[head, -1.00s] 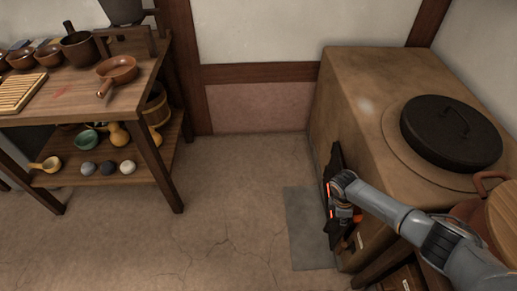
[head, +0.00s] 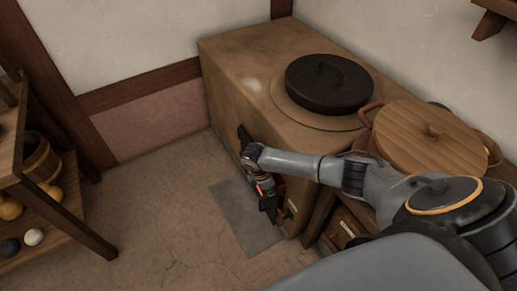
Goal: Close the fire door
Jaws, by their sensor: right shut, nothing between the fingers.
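The fire door (head: 244,138) is a dark panel low on the front face of the clay stove (head: 232,95). I see it at a steep angle, with its upper part showing and the rest hidden behind my right gripper and wrist. From this angle I cannot tell whether it is fully against the stove or ajar. My right gripper (head: 267,201) points down in front of the stove mouth, close to the door; it is shut and empty. Whether it touches the door is unclear. My left gripper is out of view.
A black lid (head: 328,84) sits on the stove top. A pot with a wooden lid (head: 430,138) stands at the right, beside my right arm. A grey slab (head: 245,218) lies on the floor before the stove. A wooden shelf (head: 70,219) stands at the left, with open floor between.

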